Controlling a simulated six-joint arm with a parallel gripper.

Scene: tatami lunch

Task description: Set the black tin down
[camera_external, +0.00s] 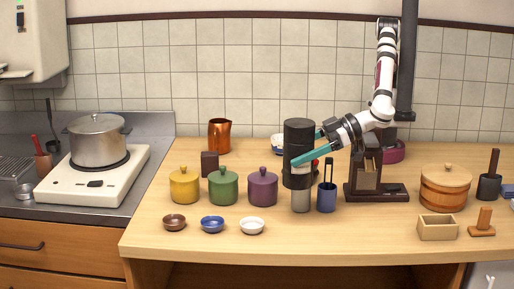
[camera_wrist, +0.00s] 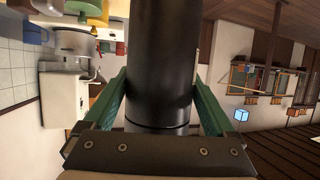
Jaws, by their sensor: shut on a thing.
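The black tin (camera_external: 298,133) is a tall dark cylinder, upright in the external view, left of my arm. My gripper (camera_external: 304,151) has its two teal fingers on either side of the tin and is shut on it. In the wrist view the tin (camera_wrist: 160,65) fills the middle between the teal fingers of my gripper (camera_wrist: 160,95).
A blue holder (camera_external: 327,198) stands just right of the steel cylinder. Purple (camera_external: 263,188), green (camera_external: 223,188) and yellow (camera_external: 184,187) lidded pots stand to the left, with small bowls in front. A copper pitcher (camera_external: 219,136) is behind. The table's front strip (camera_external: 340,240) is clear.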

